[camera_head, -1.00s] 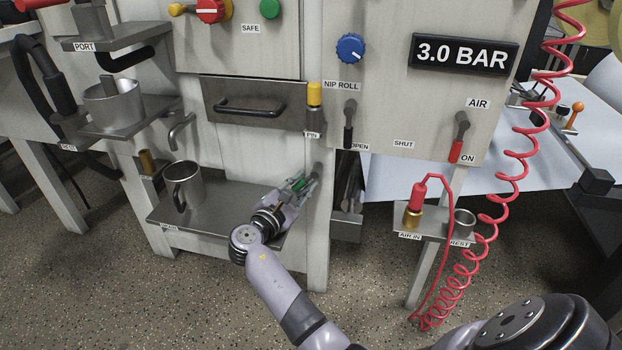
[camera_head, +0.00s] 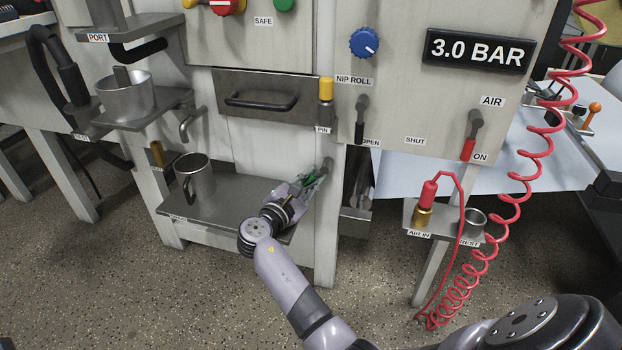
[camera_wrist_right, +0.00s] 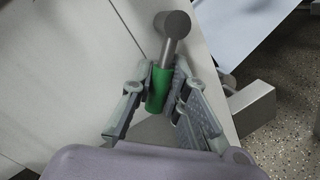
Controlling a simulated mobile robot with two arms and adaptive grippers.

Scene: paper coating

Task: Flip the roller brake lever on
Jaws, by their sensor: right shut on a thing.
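The lever has a green handle and a grey metal pivot end. In the wrist view its green handle (camera_wrist_right: 158,88) is between the two fingers of my right gripper (camera_wrist_right: 155,97), which is shut on it. The handle hangs down and slightly left from the pivot (camera_wrist_right: 172,24). In the head view the lever's pivot (camera_head: 327,166) sits on the front of the machine's right leg, above the lower shelf. My right gripper (camera_head: 309,186) covers most of the lever there. No label for this lever is readable. My left gripper is not in view.
A steel mug (camera_head: 199,180) stands on the lower shelf (camera_head: 222,214), left of my right gripper. A black nip roll lever (camera_head: 361,118) and a red-handled air lever (camera_head: 471,138) are on the panel above. A coiled red hose (camera_head: 520,170) hangs at the right.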

